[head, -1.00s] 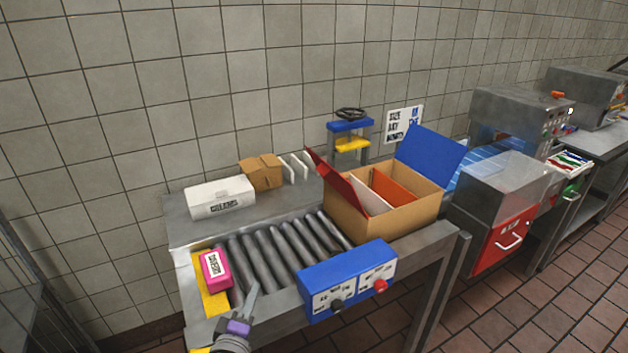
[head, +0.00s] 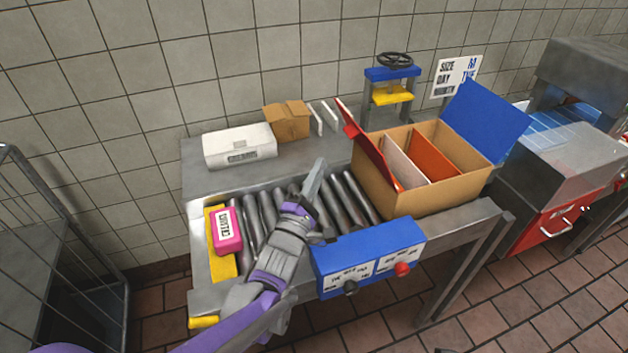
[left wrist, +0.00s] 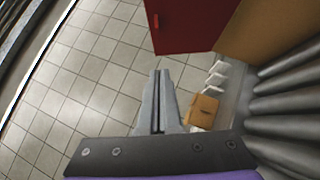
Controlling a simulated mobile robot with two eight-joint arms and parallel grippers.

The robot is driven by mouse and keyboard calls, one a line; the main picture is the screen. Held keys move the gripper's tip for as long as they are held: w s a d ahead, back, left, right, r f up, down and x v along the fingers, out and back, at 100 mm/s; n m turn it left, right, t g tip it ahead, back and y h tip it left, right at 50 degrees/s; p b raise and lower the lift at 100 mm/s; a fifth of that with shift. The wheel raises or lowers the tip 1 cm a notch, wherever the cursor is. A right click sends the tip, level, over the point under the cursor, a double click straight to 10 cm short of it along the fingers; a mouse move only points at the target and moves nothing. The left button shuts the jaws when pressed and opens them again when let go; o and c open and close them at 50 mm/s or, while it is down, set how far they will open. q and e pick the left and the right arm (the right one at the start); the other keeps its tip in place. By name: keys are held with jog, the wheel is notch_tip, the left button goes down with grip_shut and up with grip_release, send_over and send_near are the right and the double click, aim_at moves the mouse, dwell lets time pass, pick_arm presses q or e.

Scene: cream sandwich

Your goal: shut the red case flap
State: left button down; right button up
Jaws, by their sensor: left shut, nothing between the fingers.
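The cardboard case (head: 445,190) stands open at the right end of the roller conveyor. Its red flap (head: 370,148) is raised and leans outward on the case's left side. Its blue flap (head: 487,120) stands open on the right. White and orange dividers show inside. My left gripper (head: 318,172) is shut and empty above the rollers, left of the red flap and apart from it. In the left wrist view the red flap (left wrist: 190,22) is ahead of the shut fingers (left wrist: 158,80). My right gripper is not in view.
A blue control box (head: 368,258) with knobs is on the conveyor's front edge. A pink box (head: 228,232) lies at the left end. A white box (head: 240,147) and a small brown carton (head: 287,121) sit behind the rollers. A blue and yellow press (head: 392,85) stands behind the case.

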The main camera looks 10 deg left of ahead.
pick_arm(q)
jog(key=w+d+r+p, duration=0.1)
jog(key=w+d+r, duration=0.2)
jog(key=w+d, duration=0.1)
jog(key=shift+w, duration=0.75)
